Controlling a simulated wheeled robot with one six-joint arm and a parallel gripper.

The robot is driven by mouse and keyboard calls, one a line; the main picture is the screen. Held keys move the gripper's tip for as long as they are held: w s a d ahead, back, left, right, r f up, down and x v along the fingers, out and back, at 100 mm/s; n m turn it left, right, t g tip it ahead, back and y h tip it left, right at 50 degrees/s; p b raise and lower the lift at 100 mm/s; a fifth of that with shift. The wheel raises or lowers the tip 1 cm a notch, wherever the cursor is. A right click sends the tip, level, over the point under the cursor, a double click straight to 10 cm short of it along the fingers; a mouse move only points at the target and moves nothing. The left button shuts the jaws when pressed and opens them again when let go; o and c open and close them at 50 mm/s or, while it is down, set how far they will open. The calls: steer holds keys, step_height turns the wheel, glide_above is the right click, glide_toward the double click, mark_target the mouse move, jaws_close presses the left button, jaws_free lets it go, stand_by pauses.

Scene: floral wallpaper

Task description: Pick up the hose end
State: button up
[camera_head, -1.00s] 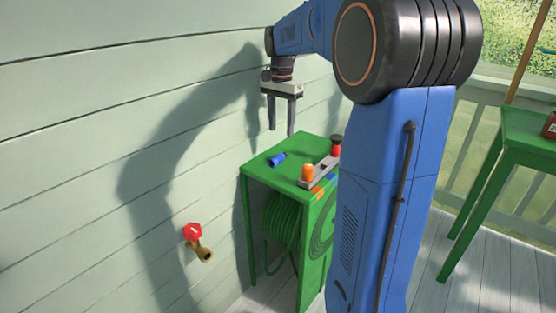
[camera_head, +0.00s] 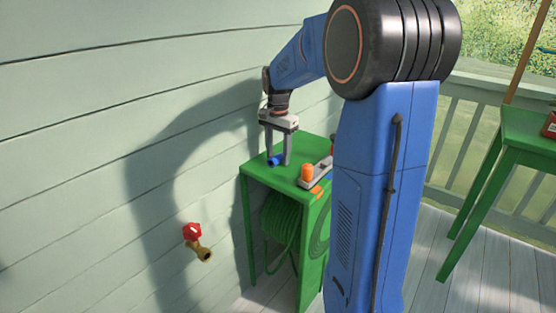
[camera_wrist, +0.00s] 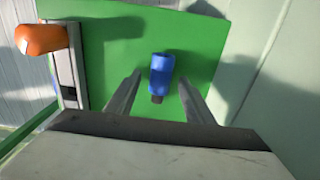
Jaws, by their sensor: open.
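The hose end is a short blue cylinder (camera_head: 276,160) with a darker narrow tip, lying on top of the green stand (camera_head: 262,168). In the wrist view the blue hose end (camera_wrist: 161,74) sits between the two fingers, nearer the far side of their tips. My gripper (camera_head: 278,163) is open and points down over the stand; it also shows in the wrist view (camera_wrist: 160,85). The fingers are on either side of the hose end with a gap to each. One finger partly hides it in the head view. Whether they touch the stand top cannot be told.
A grey holder (camera_head: 318,178) with an orange fitting (camera_head: 307,172) stands beside the hose end. A coiled green hose (camera_head: 281,220) hangs under the stand top. A brass tap with red handle (camera_head: 192,232) is on the wall. A green table (camera_head: 530,133) stands right.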

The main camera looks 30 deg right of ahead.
jaws_close()
steer(key=c, duration=1.2)
jaws_free()
